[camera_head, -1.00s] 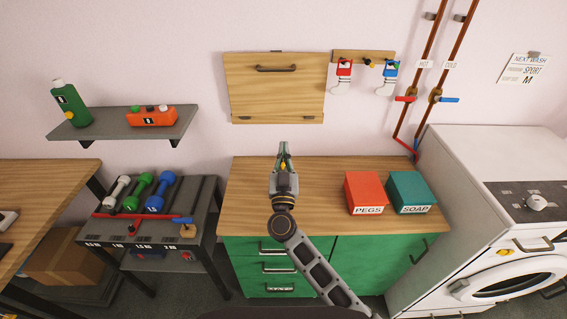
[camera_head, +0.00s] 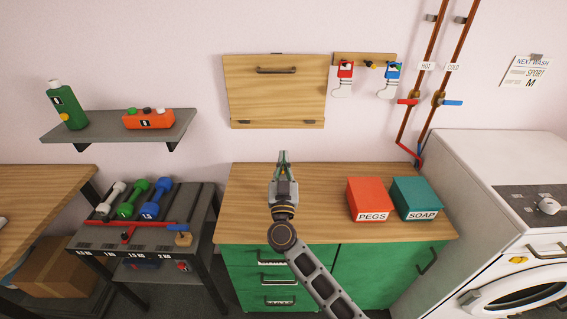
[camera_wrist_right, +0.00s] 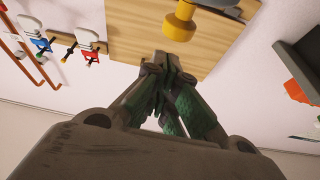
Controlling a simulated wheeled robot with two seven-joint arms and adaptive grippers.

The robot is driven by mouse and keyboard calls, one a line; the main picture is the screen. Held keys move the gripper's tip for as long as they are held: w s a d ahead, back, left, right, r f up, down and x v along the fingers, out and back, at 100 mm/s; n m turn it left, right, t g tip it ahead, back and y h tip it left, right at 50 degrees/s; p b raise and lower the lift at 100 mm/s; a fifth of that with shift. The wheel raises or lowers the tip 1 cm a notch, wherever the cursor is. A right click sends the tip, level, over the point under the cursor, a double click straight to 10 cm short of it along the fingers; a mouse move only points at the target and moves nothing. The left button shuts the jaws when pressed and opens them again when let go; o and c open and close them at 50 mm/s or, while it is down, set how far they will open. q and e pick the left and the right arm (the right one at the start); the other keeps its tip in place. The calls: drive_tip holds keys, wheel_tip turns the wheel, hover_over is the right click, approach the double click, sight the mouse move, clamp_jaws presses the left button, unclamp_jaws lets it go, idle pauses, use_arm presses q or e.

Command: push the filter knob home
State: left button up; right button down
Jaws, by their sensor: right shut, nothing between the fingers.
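A small yellow knob (camera_head: 518,260) sits on the upper front of the white washing machine (camera_head: 460,190), at the right of the head view. I take it as the filter knob; how far it stands out is too small to tell. My right gripper (camera_head: 284,156) is shut and empty over the wooden counter, well left of the machine and apart from it. In the right wrist view its closed fingers (camera_wrist_right: 165,62) point toward the wooden wall board. A yellow cylinder on a grey disc (camera_wrist_right: 180,22) shows near the fingertips; I cannot tell what it is. My left gripper is not in view.
A red PEGS box (camera_head: 368,198) and a teal SOAP box (camera_head: 416,198) stand on the counter (camera_head: 330,232), between gripper and machine. The round door (camera_head: 520,292) is below the knob. A dumbbell rack (camera_head: 140,225) stands left. Red and blue taps (camera_head: 430,100) are on the wall pipes.

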drive_tip(key=shift+f+b, duration=0.4)
drive_tip(key=shift+f, duration=0.05)
drive_tip(key=shift+f, duration=0.15)
idle(0.3)
